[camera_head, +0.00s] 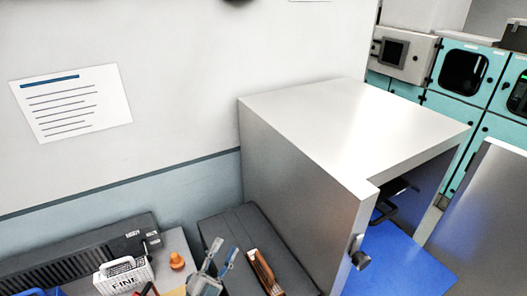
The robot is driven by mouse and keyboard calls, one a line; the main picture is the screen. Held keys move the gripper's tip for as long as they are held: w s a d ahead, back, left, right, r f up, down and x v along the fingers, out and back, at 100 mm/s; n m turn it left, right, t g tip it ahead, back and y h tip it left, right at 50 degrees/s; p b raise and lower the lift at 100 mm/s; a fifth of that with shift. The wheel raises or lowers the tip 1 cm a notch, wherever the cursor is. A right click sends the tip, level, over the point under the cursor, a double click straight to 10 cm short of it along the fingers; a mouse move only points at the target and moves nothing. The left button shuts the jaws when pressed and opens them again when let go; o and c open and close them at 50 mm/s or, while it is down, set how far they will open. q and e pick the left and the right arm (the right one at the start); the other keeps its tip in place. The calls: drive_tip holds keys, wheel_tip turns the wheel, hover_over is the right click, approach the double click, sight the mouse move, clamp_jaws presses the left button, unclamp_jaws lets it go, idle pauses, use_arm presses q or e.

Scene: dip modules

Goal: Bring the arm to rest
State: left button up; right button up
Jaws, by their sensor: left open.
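My left gripper (224,250) shows at the bottom of the head view, its two grey fingers spread apart with nothing visible between them. It is over the left edge of a dark grey surface (238,222), left of a brown, narrow object (264,270) and apart from it in the picture. The rest of my left arm is cut off by the lower frame edge. My right gripper is not in view.
A white basket marked FINE (124,278), an orange knob-like piece (177,261) and a long black unit (85,258) stand at the lower left. A large metal cabinet (310,180) rises right of the gripper. Teal machines (468,75) stand behind. A paper sheet (72,103) hangs on the wall.

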use_arm(q)
drive_tip(key=s+a+f+n+g+y, duration=0.2)
drive_tip(key=a+f+n+g+y, duration=0.15)
drive_tip(key=f, duration=0.45)
drive_tip(key=s+a+f+n+g+y, duration=0.2)
drive_tip(key=a+f+n+y, duration=0.25)
drive_tip(key=f, duration=0.35)
drive_tip(key=s+a+f+n+g+y, duration=0.25)
drive_tip(key=a+f+n+y, duration=0.2)
drive_tip(key=f, duration=0.35)
drive_tip(key=s+d+f+n+g+h, duration=0.1)
drive_tip(key=s+f+g, duration=0.3)
drive_tip(key=s+f, duration=0.3)
drive_tip(key=s+f+n+g, duration=0.1)
drive_tip(key=s+f+g, duration=0.3)
drive_tip(key=s, duration=0.6)
wheel_tip(320, 180, down, 28)
drive_tip(key=s+r+g, duration=0.1)
drive_tip(key=s+g, duration=0.1)
drive_tip(key=s+a+f+g+b, duration=0.1)
drive_tip(key=s+a+f, duration=0.2)
drive_tip(key=s+f, duration=1.3)
drive_tip(key=shift+s+f, duration=0.35)
drive_tip(key=shift+s, duration=0.2)
